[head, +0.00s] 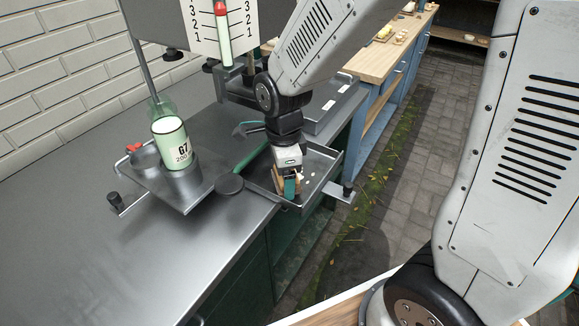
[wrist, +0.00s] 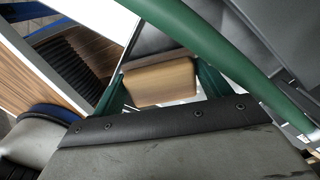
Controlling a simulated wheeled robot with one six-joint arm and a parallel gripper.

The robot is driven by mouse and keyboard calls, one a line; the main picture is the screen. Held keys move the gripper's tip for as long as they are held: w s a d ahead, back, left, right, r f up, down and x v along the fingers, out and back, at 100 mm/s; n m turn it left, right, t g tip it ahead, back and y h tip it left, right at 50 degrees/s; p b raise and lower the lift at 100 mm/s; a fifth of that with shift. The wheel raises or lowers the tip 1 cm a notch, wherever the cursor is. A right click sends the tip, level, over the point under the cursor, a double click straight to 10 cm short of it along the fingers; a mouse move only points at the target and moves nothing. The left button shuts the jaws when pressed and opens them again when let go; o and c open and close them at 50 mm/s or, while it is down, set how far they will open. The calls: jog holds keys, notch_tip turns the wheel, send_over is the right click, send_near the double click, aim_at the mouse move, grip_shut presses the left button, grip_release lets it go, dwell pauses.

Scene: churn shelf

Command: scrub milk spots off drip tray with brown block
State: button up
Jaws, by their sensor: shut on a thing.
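The drip tray (head: 323,167) is a shallow grey metal tray at the counter's right end in the head view. Small white spots (head: 312,175) show on its floor, to the right of my gripper. My gripper (head: 290,190) points down into the tray, with its green fingers shut on the brown block. The brown block (wrist: 160,82) shows clearly between the fingers in the wrist view, with pale wood grain. In the head view the fingers hide most of it. I cannot tell whether the block touches the tray floor.
A green bar (head: 250,155) runs close to the tray's left side; a green tube also crosses the wrist view (wrist: 200,40). A bottle of pale liquid (head: 172,140) stands on a metal plate to the left. A wooden-topped blue bench (head: 385,62) stands behind. The counter's front left is clear.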

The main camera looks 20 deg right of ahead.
jog(key=shift+s+a+f, duration=0.1)
jog(key=shift+s, duration=0.05)
jog(key=shift+w+d+r, duration=0.1)
jog(key=shift+w+d, duration=0.65)
jog(key=shift+d, duration=0.3)
jog(key=shift+w+d+r, duration=0.1)
jog(key=shift+w+d, duration=0.7)
jog(key=shift+d, duration=0.2)
jog(key=shift+w+d+r, duration=0.1)
jog(key=shift+w+d, duration=0.65)
jog(key=shift+d, duration=0.3)
jog(key=shift+r, duration=2.95)
